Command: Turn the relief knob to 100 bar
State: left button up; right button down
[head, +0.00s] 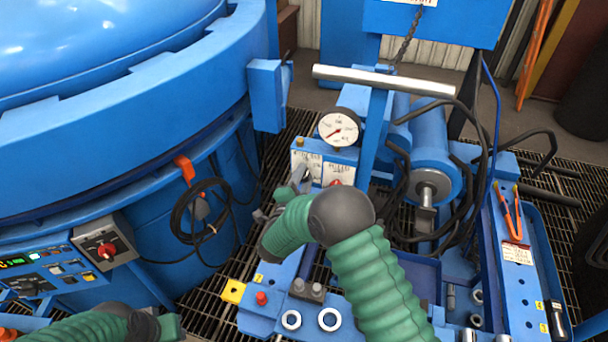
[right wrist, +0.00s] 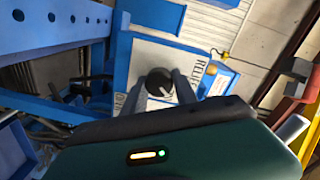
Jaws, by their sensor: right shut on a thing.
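The relief knob (right wrist: 158,85) is black with a pale pointer mark and sits on a white label plate (right wrist: 200,60) lettered RELIEF in the right wrist view. My right gripper (right wrist: 162,90) is shut on it, one finger on each side. In the head view my right gripper (head: 304,180) is at the front of the blue valve block below the gauge, and the arm partly hides it; the knob is hidden there. The round white pressure gauge (head: 338,129) has a red needle pointing lower left; its numbers are too small to read. My left gripper is out of view.
A red knob (head: 336,183) shows by the right-hand label plate. A steel bar (head: 384,81) crosses above the gauge, with a blue cylinder (head: 430,140) and black hoses to the right. The big blue furnace (head: 120,130) fills the left. Grating floor lies between.

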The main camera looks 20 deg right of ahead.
jog(key=n, duration=0.1)
jog(key=n+p, duration=0.1)
jog(key=n, duration=0.2)
jog(key=shift+s+a+f+p, duration=0.1)
jog(key=shift+a+f+p, duration=0.15)
jog(key=shift+f+p, duration=0.1)
jog(key=shift+n+p, duration=0.5)
jog(key=shift+n, duration=1)
jog(key=c, duration=1.3)
grip_release()
jog(key=shift+o, duration=1.4)
jog(key=shift+d+r, duration=0.1)
jog(key=shift+r, duration=0.1)
